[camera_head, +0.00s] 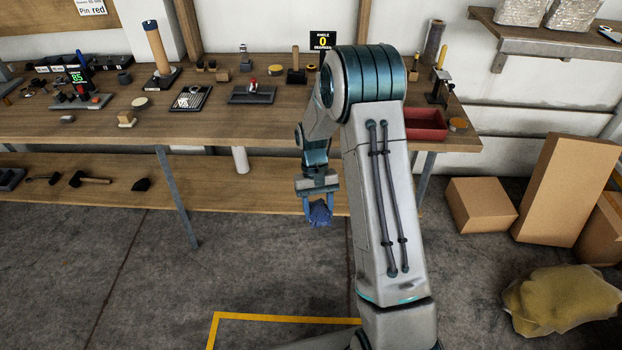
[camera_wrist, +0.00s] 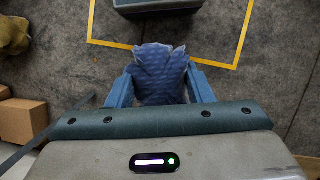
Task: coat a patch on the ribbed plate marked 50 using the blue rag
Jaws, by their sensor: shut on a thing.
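The ribbed plate (camera_head: 190,97) is a small dark, ridged plate with a pale marking, lying on the workbench left of centre in the head view. The marking is too small to read surely. My gripper (camera_head: 319,206) is shut on the blue rag (camera_head: 320,216), in front of the bench and below its top. The gripper is well to the right of the plate and apart from it. In the wrist view the bunched, patterned rag (camera_wrist: 160,72) sits between the two blue fingers (camera_wrist: 160,92). The plate is not in the wrist view.
Cardboard boxes (camera_head: 565,190) stand at right. The floor in front is clear.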

